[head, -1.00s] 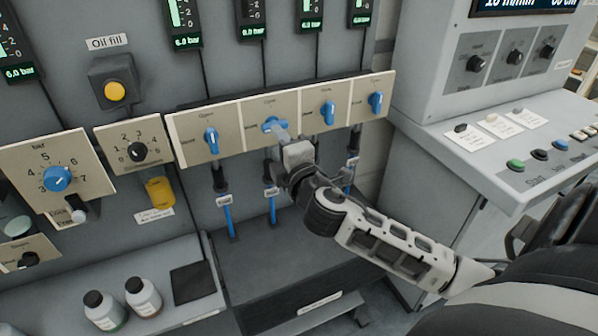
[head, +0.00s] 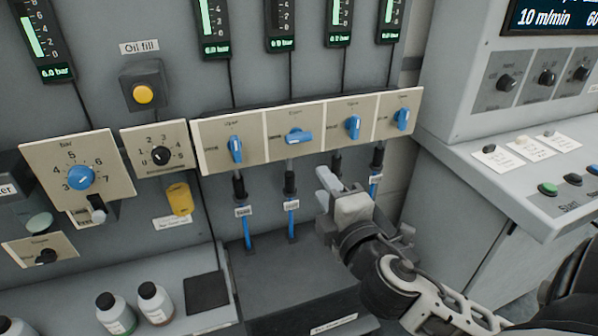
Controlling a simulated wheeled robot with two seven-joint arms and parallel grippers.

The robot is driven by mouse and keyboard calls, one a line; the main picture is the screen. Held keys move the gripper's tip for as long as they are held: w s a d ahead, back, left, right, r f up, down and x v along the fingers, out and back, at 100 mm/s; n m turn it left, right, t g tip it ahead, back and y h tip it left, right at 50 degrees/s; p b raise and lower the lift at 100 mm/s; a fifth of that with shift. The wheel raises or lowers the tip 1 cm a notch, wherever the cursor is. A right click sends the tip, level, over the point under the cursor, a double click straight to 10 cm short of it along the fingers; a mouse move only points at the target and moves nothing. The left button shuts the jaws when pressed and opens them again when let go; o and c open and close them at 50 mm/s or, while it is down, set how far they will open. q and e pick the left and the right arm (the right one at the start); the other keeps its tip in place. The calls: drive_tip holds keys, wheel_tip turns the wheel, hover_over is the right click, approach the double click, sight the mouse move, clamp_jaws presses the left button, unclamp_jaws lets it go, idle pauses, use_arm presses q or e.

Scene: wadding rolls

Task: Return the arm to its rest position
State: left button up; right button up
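My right gripper (head: 325,198) is in front of the panel, below the third and fourth blue handles. Its fingers look apart, with nothing seen between them, and it touches no handle. My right arm reaches in from the lower right. The second blue handle (head: 298,136) lies crosswise. The first handle (head: 235,149), third handle (head: 353,127) and fourth handle (head: 403,118) stand roughly upright. My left gripper is not in view.
A control desk (head: 480,185) with buttons stands at the right. A blue regulator knob (head: 81,177) and a yellow oil fill button (head: 143,94) are on the left panel. Blue hoses (head: 292,215) hang below the handles.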

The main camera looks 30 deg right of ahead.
drive_tip(key=s+a+f+m+g+y, duration=0.2)
drive_tip(key=s+a+f+m, duration=0.1)
drive_tip(key=f, duration=0.5)
drive_tip(key=s+a+f+m+g+y, duration=0.2)
drive_tip(key=a+f+m, duration=0.3)
drive_tip(key=f, duration=0.3)
drive_tip(key=s+a+f+m+g+y, duration=0.3)
drive_tip(key=s+a+f+m, duration=0.1)
drive_tip(key=f, duration=0.5)
drive_tip(key=shift+s+a+m, duration=0.4)
drive_tip(key=shift+s+a, duration=0.1)
drive_tip(key=shift+a, duration=0.7)
